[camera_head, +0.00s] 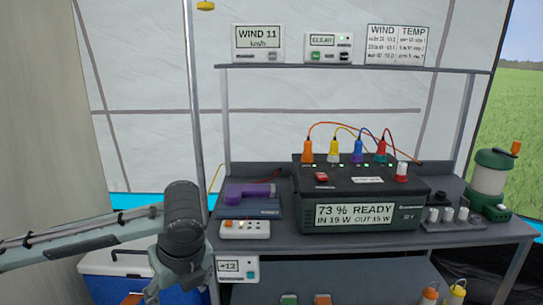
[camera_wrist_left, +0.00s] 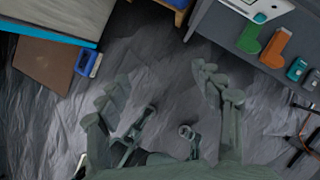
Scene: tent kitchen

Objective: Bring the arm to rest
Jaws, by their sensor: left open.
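My left arm comes in from the left in the head view, bent down at the dark wrist joint in front of the bench's left end. Only part of my left gripper (camera_head: 153,292) shows there, at the bottom edge. In the left wrist view my left gripper (camera_wrist_left: 162,78) has its two fingers spread wide apart, with nothing between them. It hangs above the grey, creased floor (camera_wrist_left: 155,70) and touches nothing that I can see. My right arm and right gripper are not in view.
A bench (camera_head: 260,238) carries a black power station (camera_head: 350,190), a purple tool (camera_head: 248,194) and a green lantern (camera_head: 490,180). A blue cooler (camera_head: 130,290) stands behind my arm. Green (camera_wrist_left: 250,37) and orange (camera_wrist_left: 275,47) items lie at upper right in the wrist view.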

